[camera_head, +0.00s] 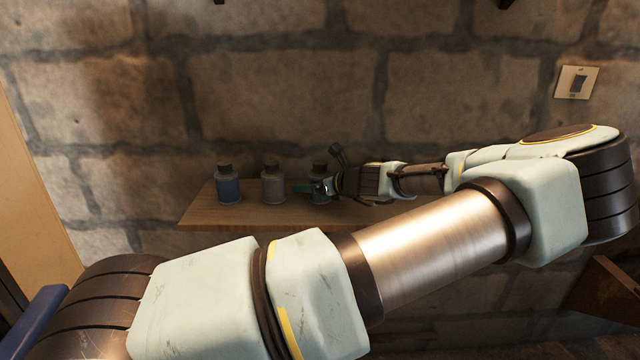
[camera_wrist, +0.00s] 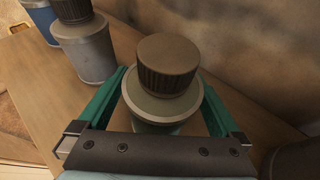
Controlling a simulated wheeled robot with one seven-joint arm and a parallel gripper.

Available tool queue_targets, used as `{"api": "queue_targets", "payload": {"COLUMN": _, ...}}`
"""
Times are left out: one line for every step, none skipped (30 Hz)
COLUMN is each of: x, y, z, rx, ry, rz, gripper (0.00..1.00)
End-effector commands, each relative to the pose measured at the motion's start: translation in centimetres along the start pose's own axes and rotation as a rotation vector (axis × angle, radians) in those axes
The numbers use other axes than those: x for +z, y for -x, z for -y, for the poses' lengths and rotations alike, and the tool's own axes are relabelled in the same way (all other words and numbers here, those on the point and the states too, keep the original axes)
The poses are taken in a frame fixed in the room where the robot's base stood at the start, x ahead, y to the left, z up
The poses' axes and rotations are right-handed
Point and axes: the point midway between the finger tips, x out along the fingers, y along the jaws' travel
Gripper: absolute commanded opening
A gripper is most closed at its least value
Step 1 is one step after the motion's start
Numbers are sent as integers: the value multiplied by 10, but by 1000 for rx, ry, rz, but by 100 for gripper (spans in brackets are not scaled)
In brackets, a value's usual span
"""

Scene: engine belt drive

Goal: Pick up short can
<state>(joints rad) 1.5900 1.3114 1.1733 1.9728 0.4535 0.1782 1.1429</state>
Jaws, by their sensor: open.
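A short can (camera_head: 320,190) with a dark cap stands upright on the wooden shelf, rightmost of three similar cans in the head view. In the wrist view the can (camera_wrist: 165,90) shows from above, with its ribbed brown cap and pale shoulder. My gripper (camera_head: 308,188) is at this can. In the wrist view the green fingers of my gripper (camera_wrist: 165,103) are open, one on each side of the can. I cannot tell whether either finger touches it. Most of the can's lower body is hidden.
A grey can (camera_head: 273,188) and a blue can (camera_head: 228,188) stand to the left, with gaps between. The wooden shelf (camera_head: 240,216) runs along a stone wall (camera_head: 280,100) close behind. A light switch (camera_head: 576,83) is at upper right.

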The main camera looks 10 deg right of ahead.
Motion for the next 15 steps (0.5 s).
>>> {"api": "queue_targets", "payload": {"x": 0, "y": 0, "z": 0, "rx": 0, "ry": 0, "rz": 0, "gripper": 100}}
{"api": "queue_targets", "payload": {"x": 0, "y": 0, "z": 0, "rx": 0, "ry": 0, "rz": 0, "gripper": 100}}
{"api": "queue_targets", "payload": {"x": 0, "y": 0, "z": 0, "rx": 0, "ry": 0, "rz": 0, "gripper": 100}}
{"api": "queue_targets", "payload": {"x": 0, "y": 0, "z": 0, "rx": 0, "ry": 0, "rz": 0, "gripper": 97}}
{"api": "queue_targets", "payload": {"x": 0, "y": 0, "z": 0, "rx": 0, "ry": 0, "rz": 0, "gripper": 93}}
{"api": "queue_targets", "payload": {"x": 0, "y": 0, "z": 0, "rx": 0, "ry": 0, "rz": 0, "gripper": 89}}
{"api": "queue_targets", "payload": {"x": 0, "y": 0, "z": 0, "rx": 0, "ry": 0, "rz": 0, "gripper": 85}}
{"api": "queue_targets", "payload": {"x": 0, "y": 0, "z": 0, "rx": 0, "ry": 0, "rz": 0, "gripper": 82}}
{"api": "queue_targets", "payload": {"x": 0, "y": 0, "z": 0, "rx": 0, "ry": 0, "rz": 0, "gripper": 78}}
{"api": "queue_targets", "payload": {"x": 0, "y": 0, "z": 0, "rx": 0, "ry": 0, "rz": 0, "gripper": 74}}
{"api": "queue_targets", "payload": {"x": 0, "y": 0, "z": 0, "rx": 0, "ry": 0, "rz": 0, "gripper": 71}}
{"api": "queue_targets", "payload": {"x": 0, "y": 0, "z": 0, "rx": 0, "ry": 0, "rz": 0, "gripper": 66}}
{"api": "queue_targets", "payload": {"x": 0, "y": 1, "z": 0, "rx": 0, "ry": 0, "rz": 0, "gripper": 63}}
{"api": "queue_targets", "payload": {"x": 0, "y": 1, "z": 0, "rx": 0, "ry": 0, "rz": 0, "gripper": 60}}
{"api": "queue_targets", "payload": {"x": 0, "y": 1, "z": 0, "rx": 0, "ry": 0, "rz": 0, "gripper": 55}}
